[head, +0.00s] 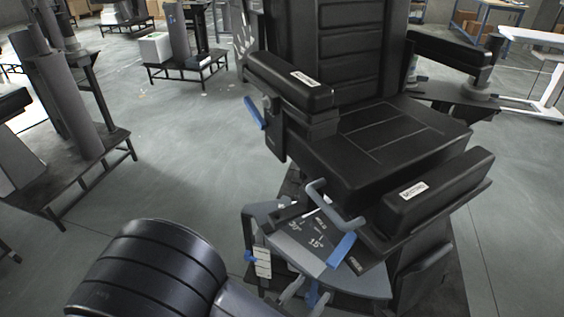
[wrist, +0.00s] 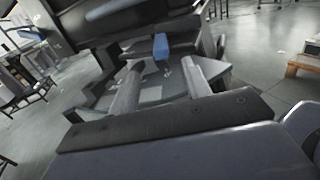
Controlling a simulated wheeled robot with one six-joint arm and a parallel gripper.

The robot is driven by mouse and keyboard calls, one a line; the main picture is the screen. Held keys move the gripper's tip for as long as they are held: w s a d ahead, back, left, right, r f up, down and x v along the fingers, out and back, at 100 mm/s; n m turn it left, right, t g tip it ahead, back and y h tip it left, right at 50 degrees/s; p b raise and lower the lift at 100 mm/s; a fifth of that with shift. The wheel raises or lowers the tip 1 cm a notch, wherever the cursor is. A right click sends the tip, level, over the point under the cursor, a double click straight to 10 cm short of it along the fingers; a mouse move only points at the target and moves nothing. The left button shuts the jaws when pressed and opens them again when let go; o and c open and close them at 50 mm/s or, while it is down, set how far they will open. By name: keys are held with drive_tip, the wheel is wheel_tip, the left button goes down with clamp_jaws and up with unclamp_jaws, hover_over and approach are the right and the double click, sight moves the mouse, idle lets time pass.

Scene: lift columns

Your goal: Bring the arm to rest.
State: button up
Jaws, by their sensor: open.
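My gripper (wrist: 162,82) shows in the wrist view with its two pale grey fingers spread apart. It is open, and nothing is clasped between the fingers. Beyond the fingertips is a grey part of a black chair, with a blue piece (wrist: 161,46) between and above them. I cannot tell whether the fingers touch it. In the head view my dark ribbed arm link is at the lower left, beside the front of the black chair (head: 395,135). The gripper cannot be clearly made out there.
The chair has black armrests (head: 290,80), a blue lever (head: 254,113) and a grey bent handle (head: 335,206). A grey column on a dark stand (head: 62,90) is at the left. Open grey floor (head: 185,150) lies between them. A white box (head: 154,48) stands farther back.

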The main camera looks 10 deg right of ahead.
sight(330, 265)
drive_tip(key=shift+w+d, duration=0.1)
drive_tip(key=shift+x, duration=5.25)
